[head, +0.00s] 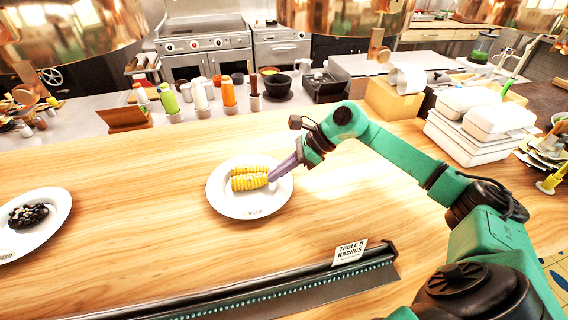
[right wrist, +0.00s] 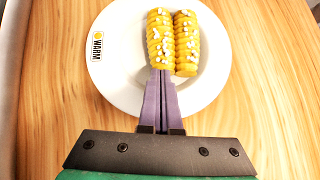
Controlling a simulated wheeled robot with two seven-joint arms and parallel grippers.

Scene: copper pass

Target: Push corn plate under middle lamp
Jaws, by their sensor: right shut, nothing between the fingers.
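The corn plate (head: 249,207) is a white round plate with two yellow corn cobs (head: 249,178), lying on the wooden counter. My right gripper (head: 272,178) is shut and empty, its purple fingers over the plate's right part with the tips at the cobs. In the right wrist view the gripper (right wrist: 160,76) reaches over the rim of the plate (right wrist: 215,85) to the lower end of the cobs (right wrist: 173,42); whether it touches them I cannot tell. Copper lamps (head: 345,18) hang along the top edge, cut off by the frame. My left gripper is out of view.
Another white plate (head: 55,205) with dark food lies at the far left. A dark rail (head: 290,282) with a "Table 5 Nachos" card (head: 350,252) runs along the front. Bottles, a cardboard box (head: 393,100) and white containers (head: 480,130) stand behind. Bare wood surrounds the corn plate.

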